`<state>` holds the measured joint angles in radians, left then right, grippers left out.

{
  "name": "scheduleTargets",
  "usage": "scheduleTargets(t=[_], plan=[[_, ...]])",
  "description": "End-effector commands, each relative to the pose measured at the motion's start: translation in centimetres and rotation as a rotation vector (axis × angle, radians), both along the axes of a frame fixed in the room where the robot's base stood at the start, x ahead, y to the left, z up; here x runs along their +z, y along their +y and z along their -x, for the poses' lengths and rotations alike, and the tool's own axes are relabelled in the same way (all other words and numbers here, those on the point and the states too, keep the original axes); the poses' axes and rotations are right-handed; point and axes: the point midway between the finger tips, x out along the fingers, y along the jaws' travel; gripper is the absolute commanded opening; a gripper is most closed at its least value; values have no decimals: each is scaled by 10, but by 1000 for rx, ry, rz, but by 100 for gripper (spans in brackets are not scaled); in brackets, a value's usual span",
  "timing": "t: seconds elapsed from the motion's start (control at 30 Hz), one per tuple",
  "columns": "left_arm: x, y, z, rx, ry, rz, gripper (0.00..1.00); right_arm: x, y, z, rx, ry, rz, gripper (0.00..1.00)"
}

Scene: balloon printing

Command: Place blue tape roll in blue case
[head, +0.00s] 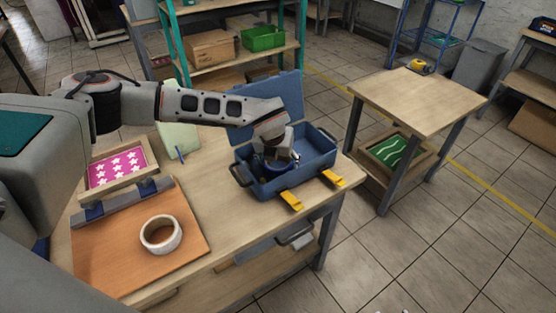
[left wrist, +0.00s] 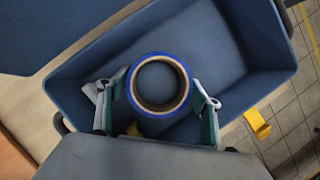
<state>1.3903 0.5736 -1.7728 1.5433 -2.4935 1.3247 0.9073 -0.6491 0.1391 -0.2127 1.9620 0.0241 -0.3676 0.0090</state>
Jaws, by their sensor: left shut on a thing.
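The open blue case (head: 315,157) stands on the workbench with its lid raised at the back. My left gripper (head: 277,164) reaches down into the case. In the left wrist view my left gripper (left wrist: 158,100) is shut on the blue tape roll (left wrist: 159,56), with a finger on each side of it. The roll has a blue outer edge and a brown core. It is over the inside of the case (left wrist: 90,75); I cannot tell if it touches the floor of the case. In the head view the blue tape roll (head: 279,168) is partly hidden by the gripper.
Yellow latches (head: 291,201) stick out at the case's front. A second wooden table (head: 420,98) stands to the right.

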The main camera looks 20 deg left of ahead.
Motion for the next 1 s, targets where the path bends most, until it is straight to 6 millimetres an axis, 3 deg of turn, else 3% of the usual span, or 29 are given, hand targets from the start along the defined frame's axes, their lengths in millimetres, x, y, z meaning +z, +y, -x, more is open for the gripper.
scheduleTargets(t=[0.27, 0.3, 0.37, 0.77, 1.0], plan=[[-3, 0, 0, 0, 0, 1, 42, -3, 0, 0, 0, 1, 0, 40], [-3, 0, 0, 0, 0, 0, 67, -3, 0, 0, 0, 1, 0, 40], [-3, 0, 0, 0, 0, 0, 81, -3, 0, 0, 0, 1, 0, 40], [2, 0, 0, 0, -1, 0, 81, 0, 0, 0, 0, 0, 0, 40], [34, -2, 12, -2, -3, 2, 81, 1, 0, -1, -1, -1, 0, 40]])
